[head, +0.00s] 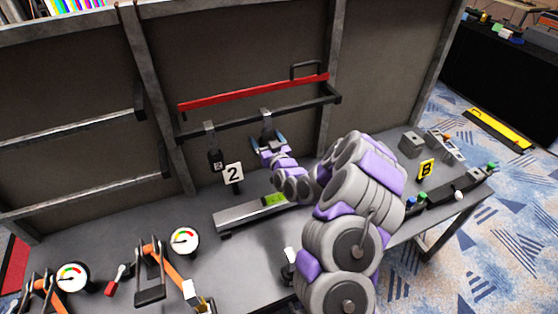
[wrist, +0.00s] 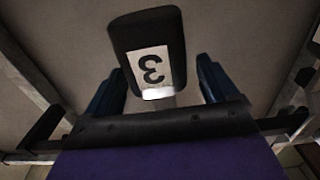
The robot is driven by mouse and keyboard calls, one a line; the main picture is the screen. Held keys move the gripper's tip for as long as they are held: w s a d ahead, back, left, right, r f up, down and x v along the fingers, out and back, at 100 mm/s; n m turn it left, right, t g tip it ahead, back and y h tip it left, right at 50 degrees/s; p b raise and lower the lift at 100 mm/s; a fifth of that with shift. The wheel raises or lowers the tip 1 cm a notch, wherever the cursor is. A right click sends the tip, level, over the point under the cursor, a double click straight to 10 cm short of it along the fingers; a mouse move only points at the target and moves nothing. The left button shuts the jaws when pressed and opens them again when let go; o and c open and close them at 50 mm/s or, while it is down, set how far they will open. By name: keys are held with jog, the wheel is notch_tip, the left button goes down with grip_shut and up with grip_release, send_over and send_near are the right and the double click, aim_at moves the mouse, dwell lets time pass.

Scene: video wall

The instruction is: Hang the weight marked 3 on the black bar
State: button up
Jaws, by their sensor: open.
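The weight marked 3 (wrist: 150,30) is a dark block with a white label, its 3 upside down in the wrist view. It sits between the two blue fingers of my gripper (wrist: 165,85), which are apart. In the head view my open gripper (head: 268,143) is just below the black bar (head: 230,122). The weight's grey hook (head: 266,114) appears to be over that bar, right of its middle; its exact seating is too small to tell. A second dark weight (head: 215,158) hangs from the bar further left.
A red bar (head: 255,92) runs above the black bar. A white sign marked 2 (head: 233,173) and a scale with a green display (head: 250,208) are below on the grey table (head: 205,270). Gauges (head: 184,240) and orange-armed devices (head: 160,262) stand left. Small items lie right.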

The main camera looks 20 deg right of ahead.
jog(key=s+p, duration=1)
jog(key=s, duration=0.5)
jog(key=shift+s, duration=0.2)
jog(key=s+a+n+g+y+b, duration=0.25)
jog(key=a+n+g, duration=0.25)
jog(key=a+g, duration=0.25)
jog(key=s+a+r+m+g+b, duration=0.1)
jog(key=s+r+g, duration=0.3)
jog(key=s, duration=0.8)
jog(key=s+a+r+m+g+h+b, duration=0.1)
jog(key=s+r+g, duration=0.3)
jog(key=s, duration=0.8)
jog(key=s+a+r+m+g+h+b, duration=0.1)
jog(key=s+a+r+m+g, duration=0.2)
jog(key=s+r, duration=0.4)
jog(key=s+g, duration=0.1)
jog(key=s, duration=0.4)
jog(key=shift+a+r, duration=0.3)
